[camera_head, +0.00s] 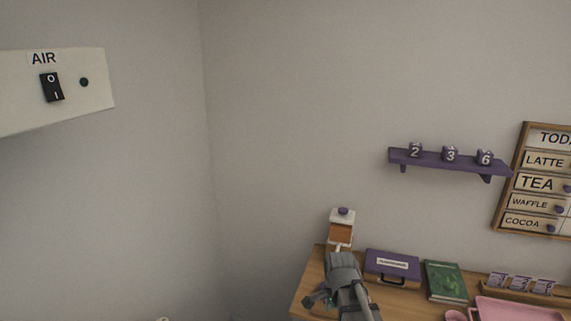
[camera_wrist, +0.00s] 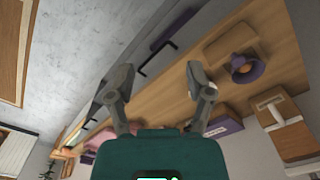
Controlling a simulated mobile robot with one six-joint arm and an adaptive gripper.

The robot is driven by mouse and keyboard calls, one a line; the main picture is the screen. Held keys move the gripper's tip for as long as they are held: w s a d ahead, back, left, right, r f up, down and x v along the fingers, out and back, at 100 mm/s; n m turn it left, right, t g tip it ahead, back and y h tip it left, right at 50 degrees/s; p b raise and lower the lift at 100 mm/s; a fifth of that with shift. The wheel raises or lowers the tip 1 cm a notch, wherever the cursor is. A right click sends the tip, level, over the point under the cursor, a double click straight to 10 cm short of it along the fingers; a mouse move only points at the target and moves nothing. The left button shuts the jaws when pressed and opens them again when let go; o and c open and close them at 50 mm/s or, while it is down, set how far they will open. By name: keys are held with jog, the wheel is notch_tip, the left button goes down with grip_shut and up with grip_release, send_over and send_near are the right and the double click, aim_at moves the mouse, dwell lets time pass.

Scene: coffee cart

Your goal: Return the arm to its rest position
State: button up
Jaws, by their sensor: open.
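My gripper (camera_wrist: 158,82) is open in the wrist view, its two fingers spread wide with nothing between them. Beyond the fingers are the wooden counter and the dark edge of its front. In the head view my grey arm (camera_head: 345,280) stands in front of the counter's left end. Its gripper end is small there, and the fingertips are hard to make out.
A purple shelf (camera_head: 445,161) and menu board (camera_head: 540,180) hang behind. An AIR switch panel (camera_head: 95,70) is at left.

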jog(key=s+d+f+n+b, duration=0.3)
jog(key=s+f+n+b, duration=0.3)
jog(key=f+n+b, duration=0.4)
jog(key=n, duration=0.2)
jog(key=shift+s+n, duration=0.3)
jog(key=shift+s, duration=0.05)
